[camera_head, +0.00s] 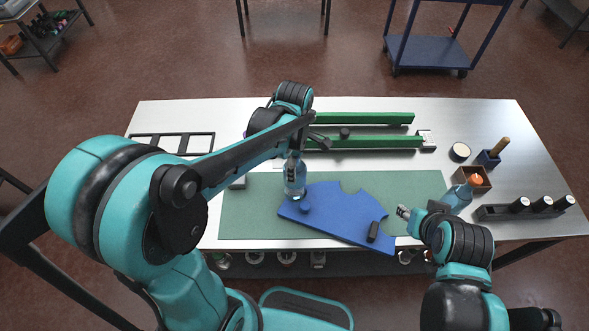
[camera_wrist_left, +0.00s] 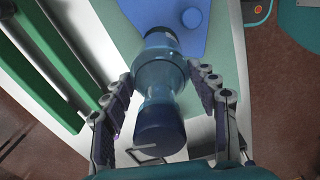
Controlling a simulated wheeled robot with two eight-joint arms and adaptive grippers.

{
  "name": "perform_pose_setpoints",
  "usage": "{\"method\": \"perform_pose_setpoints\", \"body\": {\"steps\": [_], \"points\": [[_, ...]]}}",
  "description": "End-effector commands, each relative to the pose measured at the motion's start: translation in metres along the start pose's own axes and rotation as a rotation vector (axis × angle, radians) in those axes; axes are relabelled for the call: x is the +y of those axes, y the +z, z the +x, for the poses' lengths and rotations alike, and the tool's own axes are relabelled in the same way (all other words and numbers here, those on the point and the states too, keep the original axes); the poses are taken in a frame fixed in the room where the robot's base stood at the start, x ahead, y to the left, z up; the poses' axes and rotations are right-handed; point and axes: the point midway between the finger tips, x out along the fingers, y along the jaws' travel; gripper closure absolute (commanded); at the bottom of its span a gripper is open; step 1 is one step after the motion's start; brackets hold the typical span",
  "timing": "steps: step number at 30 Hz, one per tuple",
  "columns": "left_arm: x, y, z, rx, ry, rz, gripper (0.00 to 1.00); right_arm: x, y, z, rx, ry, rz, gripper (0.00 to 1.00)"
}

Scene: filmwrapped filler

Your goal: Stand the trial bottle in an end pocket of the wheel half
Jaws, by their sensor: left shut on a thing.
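The trial bottle, a clear blue bottle (camera_head: 295,182), is held roughly upright by my left gripper (camera_head: 295,157) at the left edge of the wheel half. The bottle (camera_wrist_left: 160,85) lies between the two fingers (camera_wrist_left: 160,95) in the left wrist view, its dark blue end towards the camera. The wheel half (camera_head: 335,205) is a flat blue plate with curved cutouts on the green mat (camera_head: 245,215); part of it shows in the wrist view (camera_wrist_left: 160,12). I cannot tell whether the bottle touches it. My right gripper (camera_head: 403,212) is right of the plate; its jaw state is unclear.
A black handle-like piece (camera_head: 373,231) and a round blue knob (camera_head: 305,208) are on the plate. Green rails (camera_head: 370,142) lie behind. Another blue bottle (camera_head: 458,196), a wooden box (camera_head: 481,183) and a black rack (camera_head: 518,212) with white-topped cylinders stand right. A black frame (camera_head: 172,134) lies left.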

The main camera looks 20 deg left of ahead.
Motion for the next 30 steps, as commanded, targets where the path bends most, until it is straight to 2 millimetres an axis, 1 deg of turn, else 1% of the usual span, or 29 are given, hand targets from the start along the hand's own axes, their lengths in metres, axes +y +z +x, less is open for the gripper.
{"method": "perform_pose_setpoints", "body": {"steps": [1, 3, 11, 14, 15, 17, 18, 26, 30], "points": [[0.000, 0.000, 0.011, 0.000, 0.000, 0.000, 1.00, 0.000, 0.003, 0.004, 0.000, 0.000, 0.000, 0.61], [0.000, 0.000, 0.018, 0.000, 0.000, 0.000, 1.00, 0.000, 0.004, 0.005, 0.000, 0.000, 0.000, 0.61], [0.000, 0.000, 0.018, 0.000, 0.000, 0.000, 1.00, 0.000, 0.003, 0.005, 0.000, 0.000, 0.000, 0.61], [0.000, 0.000, 0.021, 0.000, 0.000, 0.000, 1.00, 0.000, 0.005, 0.007, 0.000, 0.000, 0.000, 0.61], [0.000, 0.000, 0.022, 0.000, 0.000, 0.000, 0.39, 0.000, 0.005, 0.007, 0.000, 0.000, 0.000, 0.61], [0.000, 0.000, 0.021, 0.000, 0.000, 0.000, 0.23, 0.000, 0.005, 0.006, 0.000, 0.000, 0.000, 0.61], [0.000, 0.000, 0.021, 0.000, 0.000, 0.000, 0.21, 0.000, 0.005, 0.006, 0.000, 0.000, 0.000, 0.61], [0.000, 0.000, 0.021, 0.000, 0.000, 0.000, 0.21, 0.000, 0.004, 0.006, 0.000, 0.000, 0.000, 0.61], [0.000, 0.000, 0.012, 0.000, 0.000, 0.000, 0.21, 0.000, 0.002, 0.003, 0.000, 0.000, 0.000, 0.61]]}}
